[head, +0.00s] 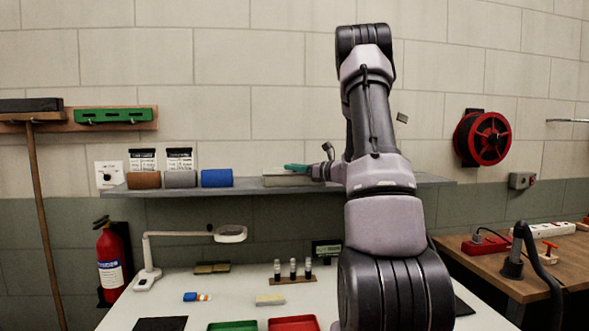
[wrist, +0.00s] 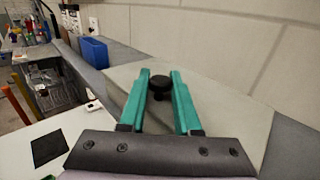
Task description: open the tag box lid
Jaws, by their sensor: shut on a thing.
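The tag box (head: 285,180) is a low pale grey box on the wall shelf, left of my arm in the head view. Its flat grey lid (wrist: 228,112) fills the middle of the wrist view. A black knob (wrist: 160,86) stands on the lid. My gripper (wrist: 160,76) has teal fingers, one on each side of the knob, and is shut on it. In the head view my gripper (head: 296,167) is at the top of the box. The lid appears to lie flat; I cannot tell whether it is lifted at all. The box's inside is hidden.
The wall is close behind. Below, the white table (head: 230,288) carries a magnifier lamp (head: 229,233), a green tray and a red tray (head: 293,324).

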